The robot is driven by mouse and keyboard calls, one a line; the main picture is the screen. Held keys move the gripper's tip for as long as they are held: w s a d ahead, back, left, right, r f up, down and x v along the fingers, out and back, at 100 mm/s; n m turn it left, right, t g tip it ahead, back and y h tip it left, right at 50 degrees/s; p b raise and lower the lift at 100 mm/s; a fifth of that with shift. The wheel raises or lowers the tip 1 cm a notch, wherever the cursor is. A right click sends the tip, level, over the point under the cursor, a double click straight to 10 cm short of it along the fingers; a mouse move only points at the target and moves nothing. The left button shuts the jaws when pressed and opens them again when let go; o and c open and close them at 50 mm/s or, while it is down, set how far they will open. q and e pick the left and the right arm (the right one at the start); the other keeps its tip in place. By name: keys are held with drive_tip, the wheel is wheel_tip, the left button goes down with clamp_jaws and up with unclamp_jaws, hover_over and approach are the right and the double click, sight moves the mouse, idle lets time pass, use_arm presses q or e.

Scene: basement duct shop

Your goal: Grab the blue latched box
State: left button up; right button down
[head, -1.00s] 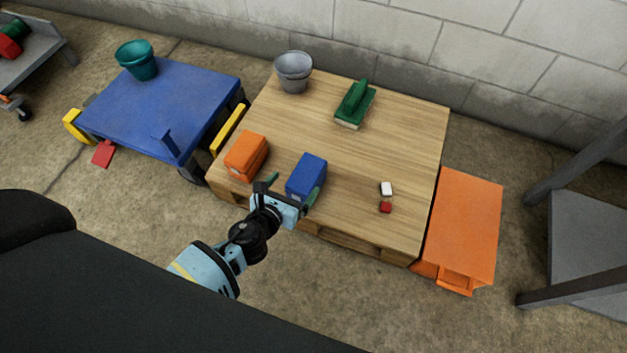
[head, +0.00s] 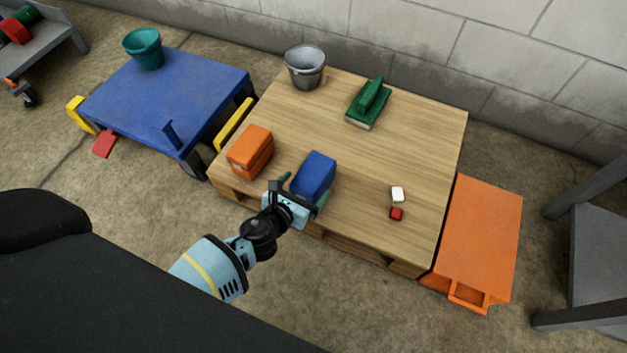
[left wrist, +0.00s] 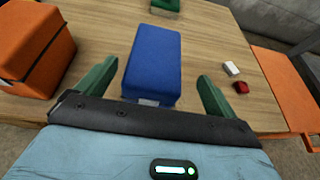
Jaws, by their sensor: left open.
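The blue latched box (head: 315,176) stands on the wooden pallet table (head: 400,142) near its front edge. In the left wrist view the blue box (left wrist: 153,62) lies ahead of my left gripper, between the lines of its two green fingers. My left gripper (head: 301,194) is open and empty at the near side of the box; its fingers (left wrist: 157,90) reach to about the box's near end. I cannot tell if they touch it. My right gripper is in neither view.
An orange box (head: 250,152) stands left of the blue one. A grey bucket (head: 305,68), a green tool (head: 369,104), a white block (head: 397,194) and a red block (head: 396,214) are also on the table. A blue cart (head: 165,95) and an orange cart (head: 482,238) flank it.

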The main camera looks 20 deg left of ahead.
sight(309, 179)
use_arm(q)
drive_tip(key=x, duration=0.1)
drive_tip(key=b+x, duration=0.1)
drive_tip(key=x, duration=0.1)
drive_tip(key=b+x, duration=0.1)
drive_tip(key=shift+w+a+f, duration=0.15)
drive_tip(key=shift+a+f, duration=0.05)
drive_tip(key=shift+a, duration=0.1)
drive_tip(key=shift+w+f+b, duration=0.1)
drive_tip(key=shift+w+b, duration=0.25)
drive_tip(key=shift+w, duration=0.05)
drive_tip(key=c, duration=1.3)
